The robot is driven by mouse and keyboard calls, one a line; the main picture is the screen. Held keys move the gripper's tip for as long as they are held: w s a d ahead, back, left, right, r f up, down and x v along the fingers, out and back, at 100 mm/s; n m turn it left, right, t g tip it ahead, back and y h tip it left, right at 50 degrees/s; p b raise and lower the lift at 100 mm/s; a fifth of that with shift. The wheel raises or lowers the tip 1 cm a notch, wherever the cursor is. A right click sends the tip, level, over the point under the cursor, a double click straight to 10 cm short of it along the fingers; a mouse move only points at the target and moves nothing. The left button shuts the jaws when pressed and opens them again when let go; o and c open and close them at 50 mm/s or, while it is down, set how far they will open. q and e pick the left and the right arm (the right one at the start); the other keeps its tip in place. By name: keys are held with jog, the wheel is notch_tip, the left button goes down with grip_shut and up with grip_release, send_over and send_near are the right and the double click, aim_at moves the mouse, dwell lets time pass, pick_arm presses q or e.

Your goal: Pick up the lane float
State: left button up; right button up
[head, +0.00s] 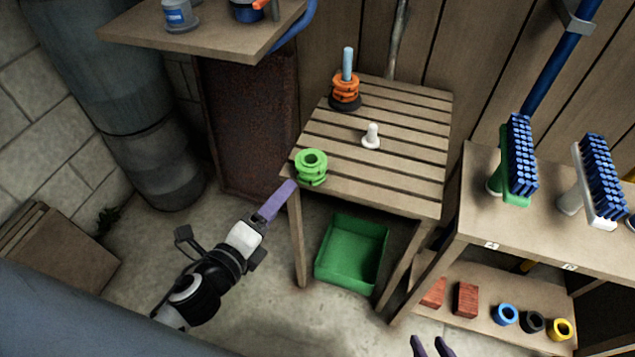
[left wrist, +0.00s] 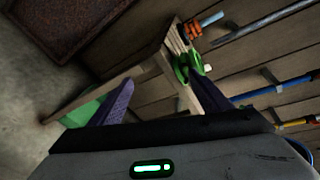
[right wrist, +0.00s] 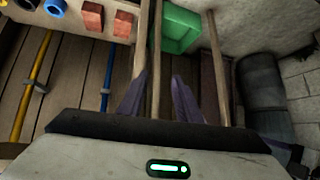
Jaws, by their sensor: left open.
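The green, spool-shaped lane float (head: 311,167) stands on the near left corner of the slatted wooden table (head: 395,130). In the left wrist view, the float (left wrist: 187,67) appears just beyond the right-hand finger. My left gripper (head: 279,200) is open and empty, its purple fingers just left of and below the float in the head view. Whether a finger touches it I cannot tell. My right gripper (head: 432,346) shows only its fingertips at the bottom edge. In the right wrist view (right wrist: 158,78) its fingers are apart with nothing between them.
An orange float stack (head: 345,90) on a peg and a white knob (head: 371,137) share the slatted table. A green bin (head: 351,254) sits beneath it. A wooden shelf (head: 205,38) overhangs at upper left. A bench (head: 550,226) with brushes stands at right.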

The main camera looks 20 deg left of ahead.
aim_at(302, 171)
pick_arm(q)
jog(key=w+r+m+h+b, duration=0.1)
jog(key=m, duration=0.3)
jog(key=w+d+r+m+t+b, duration=0.1)
jog(key=m, duration=0.3)
jog(key=w+d+r+m+t+h, duration=0.1)
jog(key=r+m, duration=0.1)
jog(key=m, duration=0.2)
jog(key=shift+w+m+h+b, duration=0.25)
jog(key=shift+m+h+b, duration=0.05)
jog(key=shift+b, duration=0.1)
jog(key=shift+w+d+r+m+t, duration=0.15)
jog(key=shift+d+m+t, duration=0.15)
jog(key=shift+m, duration=0.5)
jog(key=shift+w+d+r+m+h, duration=0.2)
jog(key=shift+m+h, duration=0.1)
jog(key=shift+m, duration=0.2)
jog(key=p+x, duration=0.1)
jog(key=x, duration=0.2)
jog(key=shift+w, duration=0.3)
jog(key=shift+f+x, duration=0.15)
jog(key=shift+x, duration=1.4)
jog(key=shift+f+x, duration=0.15)
jog(key=shift+x, duration=1.45)
jog(key=shift+c, duration=0.4)
jog(key=c, duration=1)
